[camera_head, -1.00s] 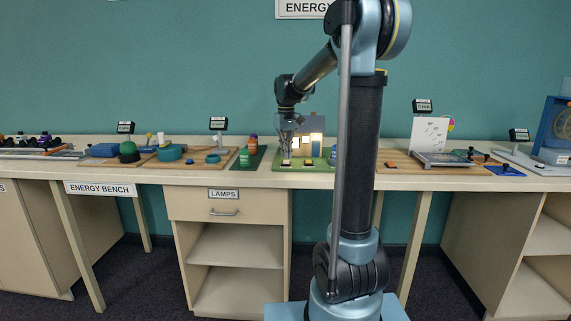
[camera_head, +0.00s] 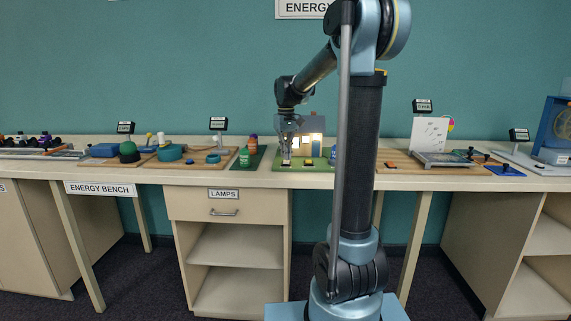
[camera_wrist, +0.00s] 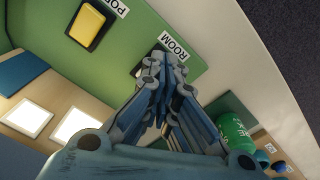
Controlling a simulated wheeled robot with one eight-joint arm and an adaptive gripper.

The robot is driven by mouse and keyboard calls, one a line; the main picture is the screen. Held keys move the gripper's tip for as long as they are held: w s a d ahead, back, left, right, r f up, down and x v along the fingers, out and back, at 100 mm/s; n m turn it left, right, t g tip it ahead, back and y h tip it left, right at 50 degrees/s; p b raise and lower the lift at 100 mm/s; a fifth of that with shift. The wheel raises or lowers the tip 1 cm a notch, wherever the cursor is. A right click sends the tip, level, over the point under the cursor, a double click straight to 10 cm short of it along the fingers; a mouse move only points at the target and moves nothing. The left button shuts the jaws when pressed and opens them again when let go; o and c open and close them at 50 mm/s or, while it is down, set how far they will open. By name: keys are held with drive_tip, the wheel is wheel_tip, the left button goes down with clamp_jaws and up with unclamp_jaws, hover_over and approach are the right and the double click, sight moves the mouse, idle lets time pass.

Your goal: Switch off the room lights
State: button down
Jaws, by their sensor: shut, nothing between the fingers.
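The model house (camera_head: 314,125) stands on a green base (camera_head: 330,164) on the bench, and its windows are lit. In the wrist view two windows (camera_wrist: 75,127) glow white. A label reading ROOM (camera_wrist: 174,48) lies on the green base right at my gripper (camera_wrist: 163,62). The switch beside this label is mostly hidden behind the fingertips. My gripper is shut and empty, pointing down at the front left of the base in the head view (camera_head: 287,158). I cannot tell whether it touches the switch. A yellow switch (camera_wrist: 87,24) with a partly hidden label beginning "PO" sits apart from the fingers.
A green bottle (camera_wrist: 235,132) stands close beside my gripper on a dark green mat (camera_head: 262,151). Wooden boards with parts (camera_head: 190,160) lie further left. A board with a white panel (camera_head: 428,135) stands to the right, beyond my arm.

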sight(286, 162)
drive_tip(key=shift+f, duration=0.8)
idle(0.4)
drive_tip(key=shift+r, duration=3.5)
drive_tip(key=s+d+f+m+t, duration=0.1)
drive_tip(key=s+d+f, duration=0.25)
drive_tip(key=s, duration=0.55)
drive_tip(key=s+d+f+m, duration=0.1)
drive_tip(key=s+d+f, duration=0.1)
drive_tip(key=s+f, duration=0.5)
drive_tip(key=s+d+f+m+t, duration=0.1)
drive_tip(key=s+d+f, duration=0.15)
drive_tip(key=s, duration=0.85)
drive_tip(key=s+d+f+m, duration=0.1)
drive_tip(key=s+d+f, duration=0.1)
drive_tip(key=s+f, duration=0.6)
drive_tip(key=shift+f, duration=0.5)
